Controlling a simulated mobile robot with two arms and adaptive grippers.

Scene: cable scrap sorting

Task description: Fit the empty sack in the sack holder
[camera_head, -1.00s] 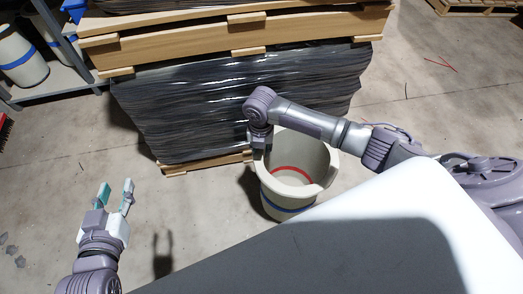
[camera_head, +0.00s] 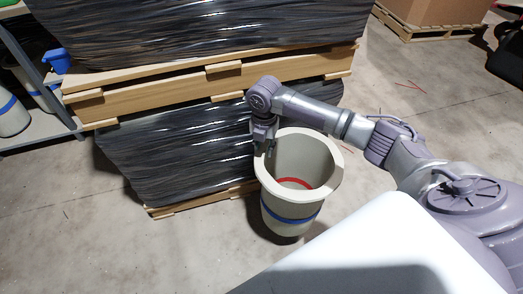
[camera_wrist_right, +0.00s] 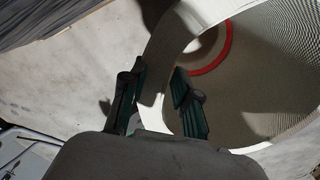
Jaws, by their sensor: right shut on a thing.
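The empty sack (camera_head: 290,212) is a beige, stiff-looking, open-topped round vessel with a blue band outside and a red ring inside. It stands upright in the middle of the head view. I cannot tell whether its bottom touches the floor. My right gripper (camera_head: 267,149) reaches down at its left rim and is shut on the wall there. In the right wrist view the two fingers of the right gripper (camera_wrist_right: 157,78) sit on either side of the rim of the sack (camera_wrist_right: 262,85), which looks empty. My left gripper is out of view. I see no sack holder.
A stack of black-wrapped goods (camera_head: 190,160) on wooden pallets stands close behind and left of the sack. A metal shelf (camera_head: 50,128) with blue-banded vessels is at the far left. A box on a pallet (camera_head: 425,30) is at the upper right. Open concrete floor lies left and right.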

